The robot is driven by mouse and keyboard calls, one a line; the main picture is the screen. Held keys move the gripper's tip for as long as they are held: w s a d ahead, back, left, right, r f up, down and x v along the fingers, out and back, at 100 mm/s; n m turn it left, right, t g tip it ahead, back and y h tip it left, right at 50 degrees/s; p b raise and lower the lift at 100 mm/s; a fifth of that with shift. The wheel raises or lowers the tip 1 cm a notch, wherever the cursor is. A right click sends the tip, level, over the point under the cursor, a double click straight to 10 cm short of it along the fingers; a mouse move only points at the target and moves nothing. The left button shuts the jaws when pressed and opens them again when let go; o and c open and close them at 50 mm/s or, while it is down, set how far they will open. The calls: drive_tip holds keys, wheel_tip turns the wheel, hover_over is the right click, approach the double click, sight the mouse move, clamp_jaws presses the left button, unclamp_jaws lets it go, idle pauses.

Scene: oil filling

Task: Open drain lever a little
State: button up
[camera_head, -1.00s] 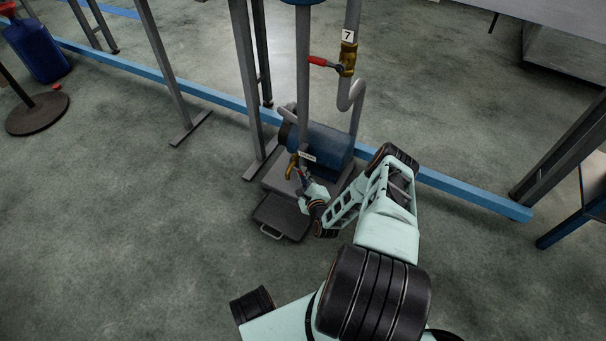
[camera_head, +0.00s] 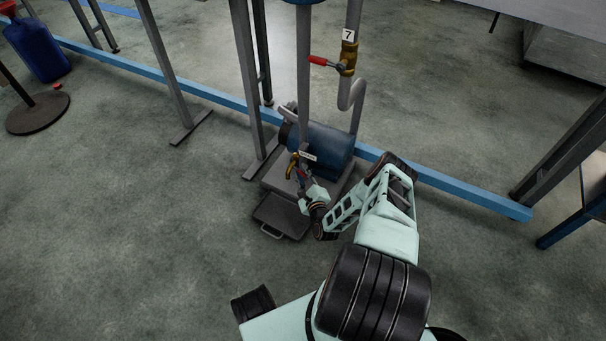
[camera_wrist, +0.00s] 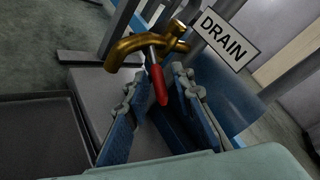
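The drain lever has a red handle (camera_wrist: 159,86) hanging from a brass drain tap (camera_wrist: 140,45) in the wrist view. A white DRAIN label (camera_wrist: 225,38) is beside it. My gripper (camera_wrist: 160,90) is open, with one blue-padded finger on each side of the red handle. I cannot tell whether a finger touches it. In the head view the brass tap (camera_head: 292,165) is small, at the low end of the pipe, and my gripper (camera_head: 303,180) is right at it, partly hiding the handle.
A dark tray (camera_head: 281,214) with a handle lies on the floor below the tap. A blue motor-like cylinder (camera_head: 325,147) stands behind. Another red-handled valve (camera_head: 325,63), labelled 7, is higher up. Grey posts (camera_head: 247,85) and a blue floor beam (camera_head: 450,184) flank the spot.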

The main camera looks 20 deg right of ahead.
idle(0.3)
wheel_tip(320, 180, up, 10)
drive_tip(key=shift+w+d+f, duration=0.1)
drive_tip(key=shift+w+f, duration=0.05)
drive_tip(key=shift+r, duration=0.25)
